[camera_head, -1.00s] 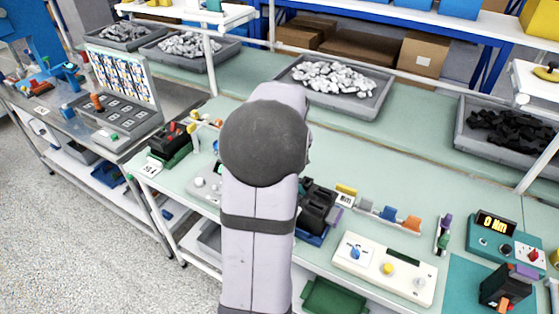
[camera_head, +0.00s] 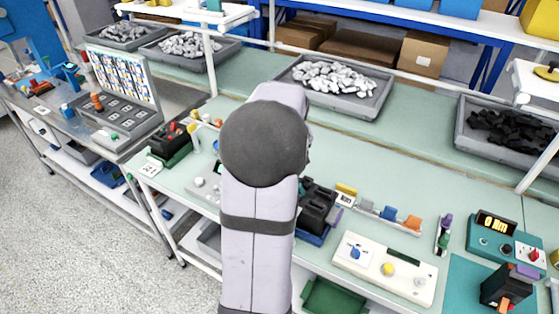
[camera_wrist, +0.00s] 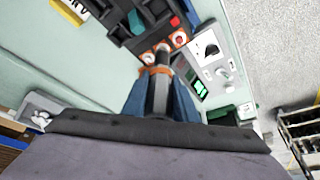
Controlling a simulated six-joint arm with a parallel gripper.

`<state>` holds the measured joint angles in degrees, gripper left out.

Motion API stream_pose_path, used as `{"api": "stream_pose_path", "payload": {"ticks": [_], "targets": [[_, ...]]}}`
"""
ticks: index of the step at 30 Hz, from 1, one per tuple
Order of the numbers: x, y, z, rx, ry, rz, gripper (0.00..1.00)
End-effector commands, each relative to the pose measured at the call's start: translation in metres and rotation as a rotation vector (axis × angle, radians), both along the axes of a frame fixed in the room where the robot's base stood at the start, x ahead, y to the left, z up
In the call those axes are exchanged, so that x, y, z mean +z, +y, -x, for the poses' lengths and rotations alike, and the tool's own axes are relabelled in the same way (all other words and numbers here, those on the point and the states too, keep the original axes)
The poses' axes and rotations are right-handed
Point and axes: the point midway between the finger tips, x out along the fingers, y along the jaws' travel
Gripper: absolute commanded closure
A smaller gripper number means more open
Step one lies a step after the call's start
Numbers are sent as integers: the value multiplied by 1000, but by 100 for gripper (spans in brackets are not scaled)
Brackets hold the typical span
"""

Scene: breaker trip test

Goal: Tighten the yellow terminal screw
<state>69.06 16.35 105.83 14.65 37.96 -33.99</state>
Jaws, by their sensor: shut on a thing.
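My gripper (camera_wrist: 160,92) shows in the wrist view, its blue fingers shut on a dark tool (camera_wrist: 159,88) with an orange collar. The tool's far end reaches toward a group of orange and red terminal parts (camera_wrist: 179,39) beside a black breaker block (camera_wrist: 130,28). I cannot tell whether the tip touches a screw. I cannot make out the yellow terminal screw. In the head view my arm hides the gripper and the tool.
In the wrist view a grey meter panel (camera_wrist: 213,48) with a dial and green screen stands close to the right. In the head view a black block (camera_head: 316,208), a white control box (camera_head: 385,270) and a teal torque display unit (camera_head: 490,240) crowd the bench front.

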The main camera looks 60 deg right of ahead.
Motion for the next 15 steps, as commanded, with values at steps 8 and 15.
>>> {"api": "stream_pose_path", "payload": {"ticks": [8,15], "targets": [[-2,-1,0,0,-1,3,100],[-5,-1,0,0,-1,3,100]]}}
